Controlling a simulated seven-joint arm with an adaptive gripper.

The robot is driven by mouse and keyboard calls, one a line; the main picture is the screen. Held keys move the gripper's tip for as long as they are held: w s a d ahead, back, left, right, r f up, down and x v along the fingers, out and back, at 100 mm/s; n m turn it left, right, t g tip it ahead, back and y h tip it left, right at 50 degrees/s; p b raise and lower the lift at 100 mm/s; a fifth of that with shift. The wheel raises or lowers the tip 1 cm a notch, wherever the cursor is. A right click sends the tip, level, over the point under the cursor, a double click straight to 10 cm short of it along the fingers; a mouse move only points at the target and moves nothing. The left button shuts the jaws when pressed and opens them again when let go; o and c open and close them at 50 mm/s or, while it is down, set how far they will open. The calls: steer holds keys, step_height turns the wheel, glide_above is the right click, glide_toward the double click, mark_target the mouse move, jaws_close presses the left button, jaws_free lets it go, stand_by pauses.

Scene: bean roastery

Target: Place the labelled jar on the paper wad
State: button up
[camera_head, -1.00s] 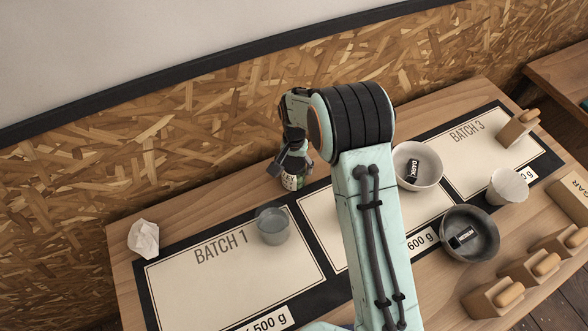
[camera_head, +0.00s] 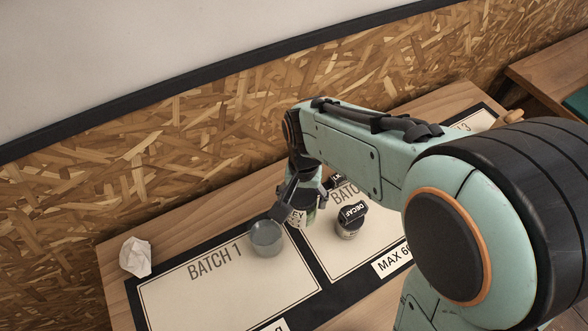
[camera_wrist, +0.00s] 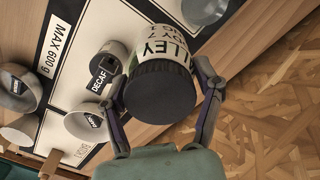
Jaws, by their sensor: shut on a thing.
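The labelled jar (camera_wrist: 162,77) has a dark lid, green glass and a white label with black letters. My gripper (camera_head: 296,200) is shut on it; in the wrist view my gripper (camera_wrist: 165,95) has one finger on each side of the jar. In the head view the jar (camera_head: 301,217) is just right of a grey cup and partly hidden by my gripper. I cannot tell how high it is above the table. The white crumpled paper wad (camera_head: 135,256) lies at the table's left end, well left of my gripper, with nothing on it.
A grey translucent cup (camera_head: 265,238) stands on the BATCH 1 panel (camera_head: 215,285), between jar and wad. A small jar with a DECAF tag (camera_head: 349,220) stands to the right. Bowls (camera_wrist: 18,88) show in the wrist view. The OSB wall (camera_head: 180,170) borders the table's back.

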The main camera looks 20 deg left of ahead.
steer(key=shift+s+d+r, duration=0.35)
steer(key=shift+s+d, duration=0.05)
steer(key=shift+s, duration=0.2)
steer(key=shift+s+d+r, duration=0.1)
steer(key=shift+s+d, duration=0.05)
steer(key=shift+d, duration=0.05)
steer(key=s+a+r+n, duration=0.2)
steer(key=s+a, duration=0.4)
steer(key=a, duration=0.2)
steer(key=s+a+r+n, duration=0.2)
steer(key=s+a+n, duration=0.1)
steer(key=s+a, duration=0.4)
steer(key=n, duration=0.2)
glide_above(137, 269)
steer(key=shift+f, duration=6.4)
steer(key=shift+f, duration=0.1)
